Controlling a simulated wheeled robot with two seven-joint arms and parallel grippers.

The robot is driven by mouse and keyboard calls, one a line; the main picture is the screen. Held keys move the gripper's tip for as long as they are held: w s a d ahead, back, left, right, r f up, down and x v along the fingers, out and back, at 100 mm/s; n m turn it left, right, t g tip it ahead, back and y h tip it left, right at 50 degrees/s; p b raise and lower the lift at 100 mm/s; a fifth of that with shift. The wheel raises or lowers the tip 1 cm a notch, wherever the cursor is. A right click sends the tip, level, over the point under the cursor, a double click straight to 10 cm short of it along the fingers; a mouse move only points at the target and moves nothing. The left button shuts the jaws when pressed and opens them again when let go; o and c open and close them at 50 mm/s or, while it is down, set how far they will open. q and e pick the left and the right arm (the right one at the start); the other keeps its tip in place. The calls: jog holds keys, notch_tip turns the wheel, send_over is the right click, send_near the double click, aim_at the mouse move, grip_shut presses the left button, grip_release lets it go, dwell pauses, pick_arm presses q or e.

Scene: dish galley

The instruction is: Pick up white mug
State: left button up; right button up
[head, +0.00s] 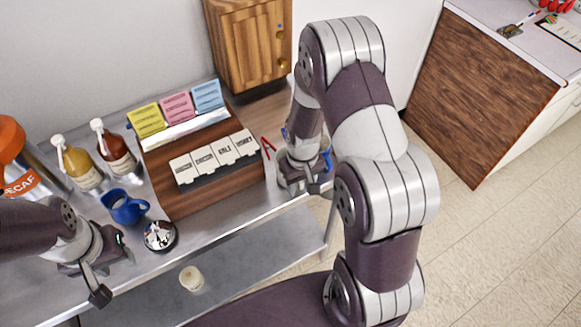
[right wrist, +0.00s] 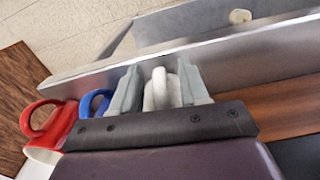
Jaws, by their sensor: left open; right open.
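The white mug (right wrist: 160,90) shows in the right wrist view, its handle upright between the two fingers of my right gripper (right wrist: 158,72). The fingers are open on either side of it; I cannot tell whether they touch it. In the head view my right gripper (head: 304,184) is low at the right end of the steel counter, and I cannot make out the white mug there. My left gripper (head: 112,276) is open and empty at the counter's front left, near a dark blue mug (head: 122,207).
Beside the white mug are a blue mug (right wrist: 97,100) and a red mug (right wrist: 48,125). A wooden organizer (head: 200,195) stands left of my right gripper. Syrup bottles (head: 80,165) and a chrome bell (head: 160,236) stand further left. A cream cup (head: 191,278) is on the lower shelf.

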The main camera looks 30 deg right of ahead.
jog(key=shift+s+r, duration=0.1)
jog(key=shift+s, duration=0.05)
grip_shut()
